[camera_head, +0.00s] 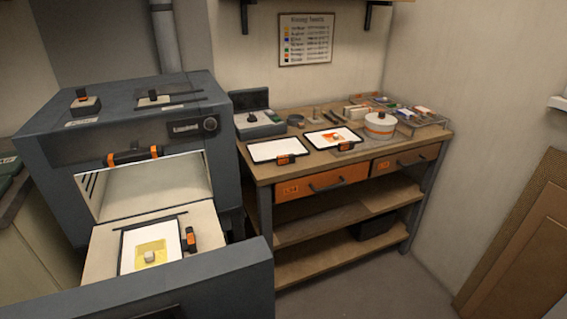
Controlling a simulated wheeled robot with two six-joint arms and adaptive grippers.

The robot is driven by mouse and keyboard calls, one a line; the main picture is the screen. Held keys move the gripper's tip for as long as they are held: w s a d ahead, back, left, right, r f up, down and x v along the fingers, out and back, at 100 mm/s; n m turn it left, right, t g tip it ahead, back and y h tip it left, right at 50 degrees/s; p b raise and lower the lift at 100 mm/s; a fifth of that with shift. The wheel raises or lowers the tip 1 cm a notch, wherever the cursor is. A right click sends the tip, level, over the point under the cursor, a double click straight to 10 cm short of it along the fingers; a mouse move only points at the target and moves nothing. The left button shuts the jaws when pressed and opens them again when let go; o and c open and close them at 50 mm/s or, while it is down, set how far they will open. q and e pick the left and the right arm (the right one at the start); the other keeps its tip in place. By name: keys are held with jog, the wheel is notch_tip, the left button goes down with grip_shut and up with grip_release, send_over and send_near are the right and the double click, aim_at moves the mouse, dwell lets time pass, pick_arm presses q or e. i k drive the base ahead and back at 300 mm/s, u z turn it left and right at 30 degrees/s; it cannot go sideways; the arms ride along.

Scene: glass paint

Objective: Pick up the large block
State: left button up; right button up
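I cannot tell for sure which object is the large block. A small pale block (149,256) sits on a yellow patch of a white panel (136,235) on the open kiln's front shelf. Another small pale block (337,138) sits on an orange-marked white panel (350,133) on the workbench. A pale block-like piece (355,112) lies farther back on the bench. Neither of my grippers shows in this view.
The grey kiln (50,150) stands open at left, its door (190,285) lowered in front. The wooden workbench (262,170) holds a blank white panel (272,151), a round white pot (380,122) and a rack of colours (425,117). The floor (385,285) before the bench is clear.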

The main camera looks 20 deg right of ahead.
aim_at(359, 113)
jog(key=z, duration=2.2)
jog(key=i, duration=1.9)
jog(key=u, duration=1.65)
jog(key=i, duration=0.8)
